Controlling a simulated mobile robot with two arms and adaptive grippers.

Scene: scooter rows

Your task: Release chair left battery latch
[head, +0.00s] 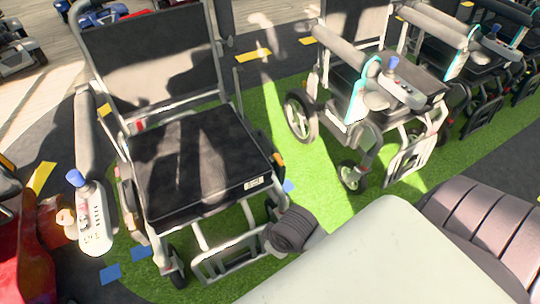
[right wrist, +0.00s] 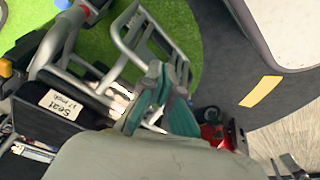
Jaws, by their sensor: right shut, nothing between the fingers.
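The nearest powered chair (head: 200,150) stands with its black seat facing me in the head view; its seat label also shows in the right wrist view (right wrist: 62,103). A small orange part (head: 278,160) sits at the seat's right side, and an orange part shows at the left edge of the right wrist view (right wrist: 5,68). I cannot tell whether either is the battery latch. My right gripper (right wrist: 165,92) is shut and empty, with greenish fingers, in front of the chair's frame and footrest (right wrist: 150,40). Contact cannot be told. My left gripper is not in view.
A joystick armrest (head: 92,215) with a blue knob is at the chair's left in the head view. A second chair (head: 380,90) stands behind right, with more beyond. A red scooter (head: 25,250) is close at left. Green floor (head: 325,180) lies between the chairs.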

